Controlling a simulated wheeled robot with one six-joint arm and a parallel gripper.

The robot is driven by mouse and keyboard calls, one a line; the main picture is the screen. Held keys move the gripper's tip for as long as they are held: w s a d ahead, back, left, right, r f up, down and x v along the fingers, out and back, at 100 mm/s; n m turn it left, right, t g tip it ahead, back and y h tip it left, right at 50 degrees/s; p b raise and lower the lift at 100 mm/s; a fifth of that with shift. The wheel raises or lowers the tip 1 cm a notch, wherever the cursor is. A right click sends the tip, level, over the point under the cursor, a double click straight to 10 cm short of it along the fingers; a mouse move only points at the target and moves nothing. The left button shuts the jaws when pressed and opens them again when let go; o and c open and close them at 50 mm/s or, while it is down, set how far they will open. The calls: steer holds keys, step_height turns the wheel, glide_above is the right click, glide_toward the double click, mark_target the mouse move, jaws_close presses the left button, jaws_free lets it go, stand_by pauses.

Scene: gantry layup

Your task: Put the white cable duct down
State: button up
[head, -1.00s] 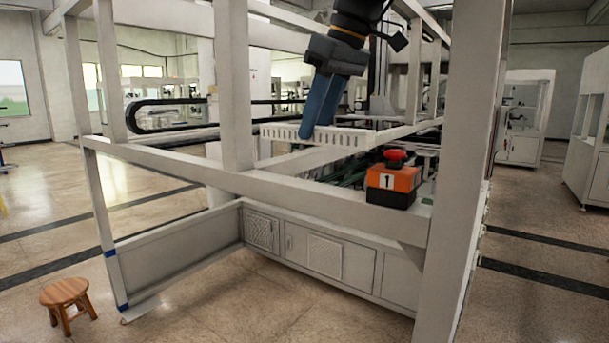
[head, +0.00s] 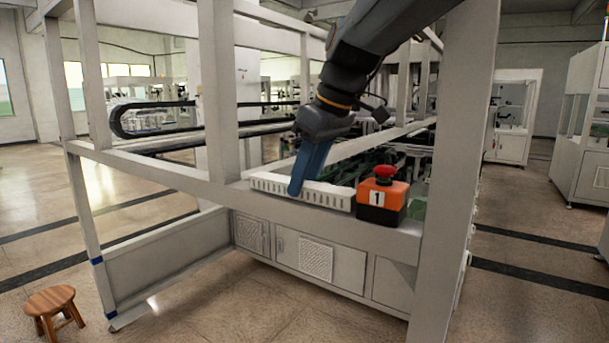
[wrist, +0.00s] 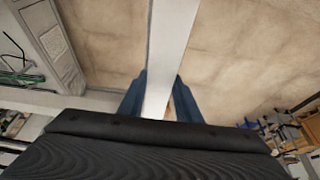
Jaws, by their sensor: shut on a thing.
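The white cable duct (head: 328,197) is a long slotted bar in the head view. It lies lengthwise along the white frame beam (head: 385,239), left of the orange box. My gripper (head: 297,189) has blue fingers and is shut on the duct left of its middle, coming from above. The duct looks level with the beam's top; I cannot tell whether it touches. In the wrist view, a white strip (wrist: 172,45) runs between the blue fingers; whether it is duct or beam is unclear.
An orange box (head: 381,203) with a red button and a "1" label stands on the beam close to the duct's right end. A white upright post (head: 462,150) rises at the right. A wooden stool (head: 53,309) stands on the floor at lower left.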

steer(key=shift+f, duration=0.2)
steer(key=o, duration=1.1)
steer(key=shift+b+v, duration=1.1)
steer(key=shift+v, duration=2.75)
steer(key=shift+r, duration=0.1)
